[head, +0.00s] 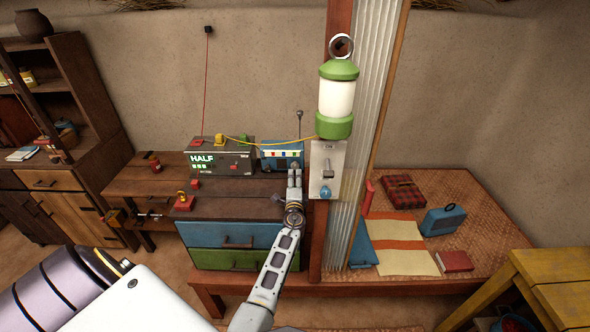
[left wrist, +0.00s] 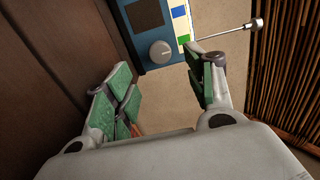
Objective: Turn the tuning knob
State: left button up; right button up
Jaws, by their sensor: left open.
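The blue radio (head: 270,152) stands at the back of the wooden bench, with a strip of coloured marks on its front and a thin antenna. In the left wrist view its blue front (left wrist: 149,70) shows a round grey tuning knob (left wrist: 160,52). The knob appears ahead of my left gripper's fingers and apart from them. My left gripper (head: 294,173) is open and empty in front of the radio; its green-padded fingers (left wrist: 160,90) spread to either side in the wrist view. In the head view I cannot make out the knob. My right gripper is not in view.
A box reading HALF (head: 222,158) stands left of the radio. A post with a green lantern (head: 337,98) and a grey switch panel (head: 327,160) stands close to the right of my gripper. Blue and green drawers (head: 238,236) lie below. The bench top (head: 240,188) is mostly clear.

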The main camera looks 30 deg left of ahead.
aim_at(295, 167)
pick_arm(q)
jog(key=shift+b+x, duration=0.5)
jog(key=shift+x, duration=2.35)
jog(key=shift+b+x, duration=0.45)
jog(key=shift+x, duration=1)
jog(key=c, duration=1)
